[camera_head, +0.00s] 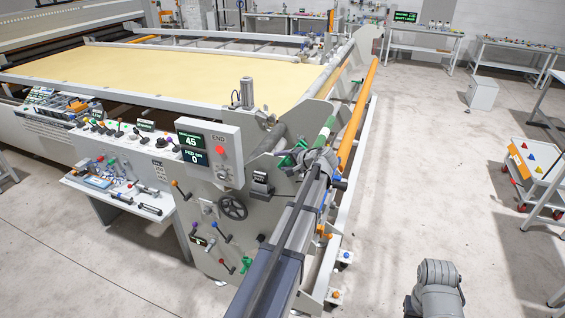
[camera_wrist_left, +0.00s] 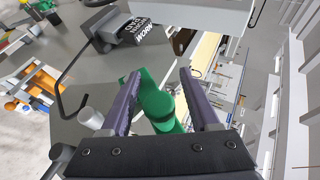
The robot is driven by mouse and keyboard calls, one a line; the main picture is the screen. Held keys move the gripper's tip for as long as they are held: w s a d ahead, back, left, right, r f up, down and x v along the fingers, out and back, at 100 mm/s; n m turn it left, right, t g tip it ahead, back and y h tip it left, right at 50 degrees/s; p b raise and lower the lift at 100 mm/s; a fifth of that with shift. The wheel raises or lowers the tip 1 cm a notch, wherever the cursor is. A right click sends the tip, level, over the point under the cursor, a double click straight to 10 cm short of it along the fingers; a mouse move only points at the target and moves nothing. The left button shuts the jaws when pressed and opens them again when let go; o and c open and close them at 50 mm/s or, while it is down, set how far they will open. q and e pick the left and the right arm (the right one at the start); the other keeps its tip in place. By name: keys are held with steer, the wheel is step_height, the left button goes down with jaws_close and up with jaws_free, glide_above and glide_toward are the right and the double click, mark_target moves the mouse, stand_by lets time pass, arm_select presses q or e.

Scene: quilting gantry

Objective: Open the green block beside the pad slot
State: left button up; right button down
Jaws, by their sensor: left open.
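The green block (camera_wrist_left: 156,100) sits between the two fingers of my left gripper (camera_wrist_left: 158,76) in the left wrist view. The fingers stand apart on either side of it, and I cannot tell whether they touch it. In the head view the green block (camera_head: 287,160) shows at the machine's end panel, partly hidden by my left gripper (camera_head: 308,160). The pad slot, a dark unit with a "WORN PAD" label (camera_head: 260,178), is left of and below it. The label also shows in the left wrist view (camera_wrist_left: 137,31).
The end panel carries a black handwheel (camera_head: 232,207), several coloured levers, and a control box with screens (camera_head: 208,150). An orange rail (camera_head: 357,118) runs along the machine's right side. Open floor lies right of it, before a trolley (camera_head: 535,170).

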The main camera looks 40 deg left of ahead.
arm_select(q)
steer(key=p+v, duration=0.3)
steer(key=v, duration=0.5)
steer(key=shift+p, duration=0.4)
steer(key=shift+c, duration=0.2)
